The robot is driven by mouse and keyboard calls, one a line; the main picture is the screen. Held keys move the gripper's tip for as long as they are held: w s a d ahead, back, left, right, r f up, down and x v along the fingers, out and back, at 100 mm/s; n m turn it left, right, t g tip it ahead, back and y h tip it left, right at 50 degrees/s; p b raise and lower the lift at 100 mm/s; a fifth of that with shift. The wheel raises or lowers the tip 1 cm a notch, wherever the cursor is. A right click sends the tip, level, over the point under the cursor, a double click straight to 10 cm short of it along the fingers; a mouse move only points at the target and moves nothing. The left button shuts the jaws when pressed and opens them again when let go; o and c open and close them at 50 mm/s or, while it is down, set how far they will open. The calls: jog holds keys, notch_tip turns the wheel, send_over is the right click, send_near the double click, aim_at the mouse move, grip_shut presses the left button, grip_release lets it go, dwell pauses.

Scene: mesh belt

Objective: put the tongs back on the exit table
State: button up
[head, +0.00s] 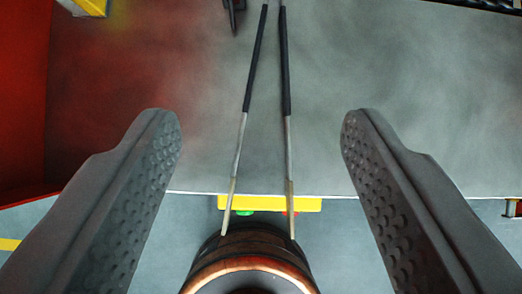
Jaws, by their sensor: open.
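The tongs (286,80) show as two long thin arms with black upper parts, bare metal lower parts and pale tips. They run from the top edge of the picture down over a grey tabletop (400,100), spreading apart towards the tips. The tips reach past the table's near edge in the picture. I cannot tell whether the tongs lie on the table or are above it. My gripper (262,115) is open, with one finger on each side of the tongs and clear space between. The joined end of the tongs is cut off or hidden.
A yellow box (310,204) with a green and a red button sits at the table's near edge. A dark brown round thing with a copper rim (250,265) overlaps the bottom middle. A red wall (25,90) stands left. A small dark object (233,15) is near the top.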

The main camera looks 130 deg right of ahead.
jog(key=shift+v, duration=1.4)
jog(key=s+f+t, duration=0.2)
jog(key=s+t, duration=0.3)
jog(key=s, duration=1)
jog(key=s+f+t, duration=0.2)
jog(key=s+t, duration=0.3)
jog(key=s, duration=1)
jog(key=shift+s+d+f+m, duration=0.2)
jog(key=shift+d+f+m, duration=0.1)
jog(key=shift+d+f, duration=0.1)
